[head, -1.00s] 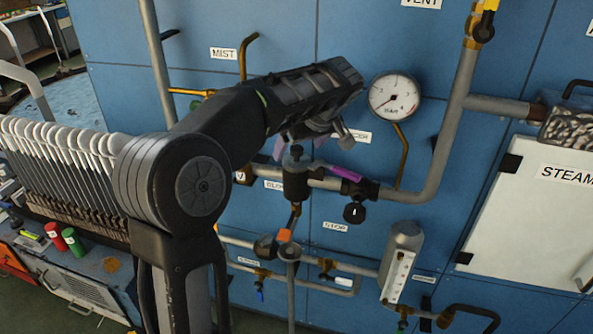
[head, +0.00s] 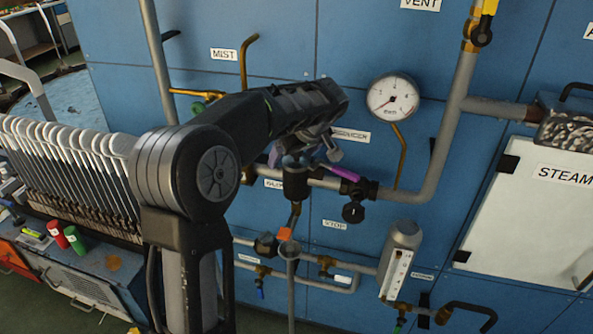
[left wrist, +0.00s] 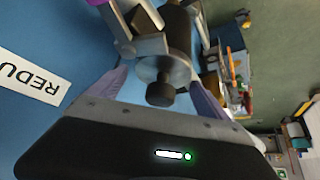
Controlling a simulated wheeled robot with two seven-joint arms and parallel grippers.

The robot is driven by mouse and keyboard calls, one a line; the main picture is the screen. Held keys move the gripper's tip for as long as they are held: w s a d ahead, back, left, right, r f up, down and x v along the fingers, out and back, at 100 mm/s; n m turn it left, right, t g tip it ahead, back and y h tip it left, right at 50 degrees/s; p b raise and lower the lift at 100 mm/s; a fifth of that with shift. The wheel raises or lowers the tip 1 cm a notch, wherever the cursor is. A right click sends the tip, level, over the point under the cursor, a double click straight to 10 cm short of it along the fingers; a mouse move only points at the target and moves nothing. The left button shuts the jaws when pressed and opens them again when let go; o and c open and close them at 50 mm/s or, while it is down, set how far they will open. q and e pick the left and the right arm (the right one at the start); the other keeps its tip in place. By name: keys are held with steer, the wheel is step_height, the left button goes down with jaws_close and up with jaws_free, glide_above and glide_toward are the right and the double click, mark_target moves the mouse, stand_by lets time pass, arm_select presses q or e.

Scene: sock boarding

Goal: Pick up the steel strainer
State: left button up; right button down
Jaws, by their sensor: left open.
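I cannot surely pick out a steel strainer in either view. My left gripper (head: 300,156) is at the dark reducer valve (head: 296,183) on the pipe, just below its label. In the left wrist view my left gripper (left wrist: 160,95) is open, with a purple-padded finger on each side of the valve's round knob (left wrist: 160,92). The knob stands between the fingers; I cannot tell whether either touches it. My own arm hides part of the panel behind. My right gripper is in neither view.
Pipes run across the blue panel (head: 280,50), with a pressure gauge (head: 393,98) right of my gripper. A purple lever (head: 344,172) is close beside it. A white steam door (head: 520,215) is at right. A rack of white-topped forms (head: 70,160) stands at left.

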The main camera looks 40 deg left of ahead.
arm_select(q)
steer(key=shift+c, duration=0.3)
steer(key=c, duration=1.8)
steer(key=shift+o, duration=0.2)
steer(key=shift+r, duration=0.2)
step_height(320, 180, up, 11)
steer(key=shift+r, duration=0.15)
step_height(320, 180, up, 6)
steer(key=p, duration=0.3)
steer(key=shift+r, duration=0.25)
